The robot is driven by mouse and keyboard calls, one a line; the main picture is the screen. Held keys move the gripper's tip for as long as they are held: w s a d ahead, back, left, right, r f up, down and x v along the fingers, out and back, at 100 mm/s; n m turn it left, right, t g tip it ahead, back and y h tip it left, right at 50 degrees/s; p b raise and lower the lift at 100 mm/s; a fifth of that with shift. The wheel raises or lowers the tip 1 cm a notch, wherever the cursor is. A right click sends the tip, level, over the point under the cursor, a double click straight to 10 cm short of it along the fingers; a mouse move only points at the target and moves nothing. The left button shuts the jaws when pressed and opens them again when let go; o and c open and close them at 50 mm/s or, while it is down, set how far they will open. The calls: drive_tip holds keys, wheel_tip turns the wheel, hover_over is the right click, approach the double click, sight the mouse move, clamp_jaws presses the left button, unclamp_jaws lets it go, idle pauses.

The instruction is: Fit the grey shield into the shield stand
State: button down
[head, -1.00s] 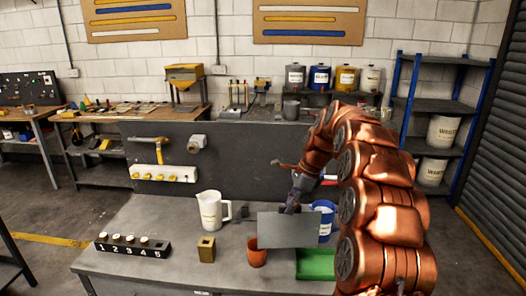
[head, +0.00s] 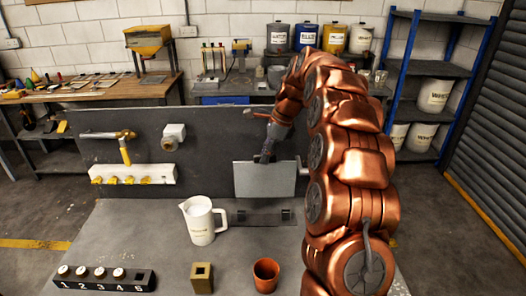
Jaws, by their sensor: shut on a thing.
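The grey shield (head: 263,181) is a flat, light grey rectangular plate. My gripper (head: 266,157) is shut on its top edge and holds it roughly upright in front of the dark back panel. A low dark grey base with two small black blocks (head: 240,217), which looks like the shield stand, lies on the bench just below the shield in the picture. The shield's lower edge appears above the blocks, apart from them. My arm covers the area to the right of the shield.
A white pitcher (head: 202,221) stands left of the stand. A brass block (head: 202,278), an orange cup (head: 266,275) and a numbered black rack (head: 104,279) are nearer the front. A white manifold with a yellow-handled pipe (head: 133,174) is on the panel (head: 213,158).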

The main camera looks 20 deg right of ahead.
sight(265, 169)
drive_tip(key=shift+a+f+b, duration=0.15)
drive_tip(key=shift+f+b, duration=1.15)
drive_tip(key=shift+f, duration=1.45)
drive_tip(key=shift+a+p, duration=0.1)
drive_tip(key=shift+p, duration=0.25)
drive_tip(key=shift+f+b, duration=0.5)
drive_tip(key=shift+f, duration=2.15)
idle(1.7)
drive_tip(key=c, duration=1)
unclamp_jaws()
drive_tip(key=shift+c, duration=0.2)
drive_tip(key=shift+o, duration=0.4)
